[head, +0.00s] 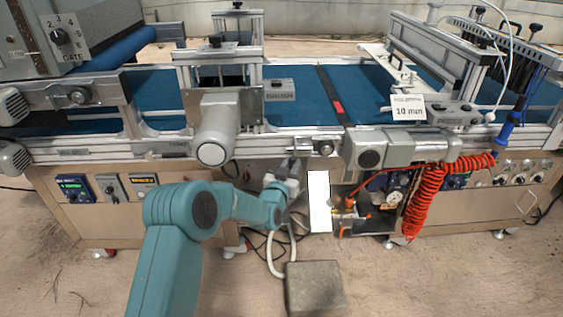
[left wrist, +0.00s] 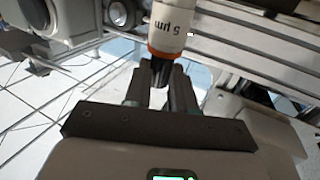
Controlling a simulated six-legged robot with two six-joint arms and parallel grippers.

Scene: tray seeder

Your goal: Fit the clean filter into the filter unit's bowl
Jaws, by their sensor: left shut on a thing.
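The clean filter (left wrist: 168,30) is a white cylinder with an orange band and an upside-down "5 µm" label, at the top centre of the left wrist view. My left gripper (left wrist: 160,78) is shut on its narrow dark end just below the orange band. In the head view my left gripper (head: 290,182) is below the conveyor's front rail, left of a white panel; the filter cannot be made out there. What looks like the filter unit (head: 350,212), with orange parts, is right of that panel. I cannot make out its bowl clearly. My right gripper is not in view.
The conveyor frame (head: 280,148) and a grey motor (head: 400,150) overhang this area. A coiled red hose (head: 425,195) hangs to the right. The bright white panel (head: 320,202) stands between gripper and unit. A grey block (head: 315,288) is on the floor below.

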